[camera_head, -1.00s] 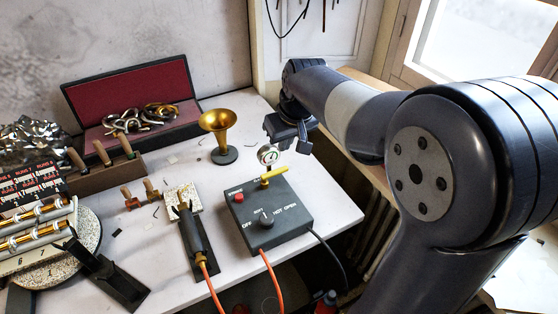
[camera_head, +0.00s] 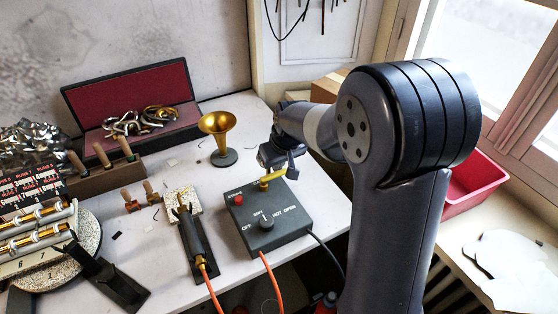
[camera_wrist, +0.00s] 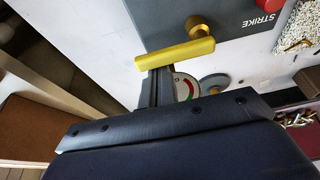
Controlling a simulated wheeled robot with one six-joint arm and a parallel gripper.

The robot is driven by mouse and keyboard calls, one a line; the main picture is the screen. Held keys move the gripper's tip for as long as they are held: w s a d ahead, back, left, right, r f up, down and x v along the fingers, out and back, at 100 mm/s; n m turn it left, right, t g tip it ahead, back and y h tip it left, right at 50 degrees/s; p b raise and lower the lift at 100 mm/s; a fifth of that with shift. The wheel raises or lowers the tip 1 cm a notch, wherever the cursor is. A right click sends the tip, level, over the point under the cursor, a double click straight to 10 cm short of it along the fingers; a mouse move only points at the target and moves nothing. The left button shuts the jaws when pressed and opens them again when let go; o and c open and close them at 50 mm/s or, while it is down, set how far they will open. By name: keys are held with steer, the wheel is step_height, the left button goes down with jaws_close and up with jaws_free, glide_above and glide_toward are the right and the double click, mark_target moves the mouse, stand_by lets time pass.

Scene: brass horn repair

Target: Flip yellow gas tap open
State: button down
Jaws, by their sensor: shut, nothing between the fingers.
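The yellow gas tap (camera_head: 271,176) is a lever on a brass stem at the back edge of the dark grey control box (camera_head: 290,222). In the wrist view the yellow lever (camera_wrist: 175,54) lies across the picture, just beyond my fingertips, with its brass knob at the right. My gripper (camera_head: 288,170) is shut and empty, right behind the tap's outer end in the head view. In the wrist view its fingers (camera_wrist: 157,80) reach up to the lever's left part. I cannot tell whether they touch it. A round gauge (camera_wrist: 185,88) is partly hidden behind the fingers.
A torch (camera_head: 192,235) lies left of the box. A brass horn bell (camera_head: 218,125) stands behind. Orange hoses leave the front.

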steer(key=shift+s, duration=0.1)
stand_by(0.3)
steer(key=m, duration=0.1)
steer(key=s+m+h+b, duration=0.1)
steer(key=m, duration=0.1)
steer(key=s+d+m, duration=0.1)
steer(key=m, duration=0.1)
steer(key=shift+f+h, duration=0.1)
steer(key=shift+h, duration=0.2)
steer(key=s+m+b, duration=0.1)
steer(key=m, duration=0.1)
steer(key=s+m+h+b, duration=0.1)
steer(key=m+b, duration=0.1)
steer(key=m, duration=0.1)
steer(key=s+m+h+b, duration=0.1)
steer(key=m, duration=0.2)
steer(key=shift+s+a+g+b, duration=0.2)
steer(key=shift+s+g+b, duration=0.05)
steer(key=shift+g+b, duration=0.1)
steer(key=m, duration=0.1)
steer(key=s+m, duration=0.1)
steer(key=a+m+g+h+b, duration=0.1)
steer(key=m, duration=0.1)
steer(key=shift+s, duration=0.3)
steer(key=shift+s+a, duration=0.1)
steer(key=shift+a, duration=0.1)
steer(key=shift+r, duration=0.2)
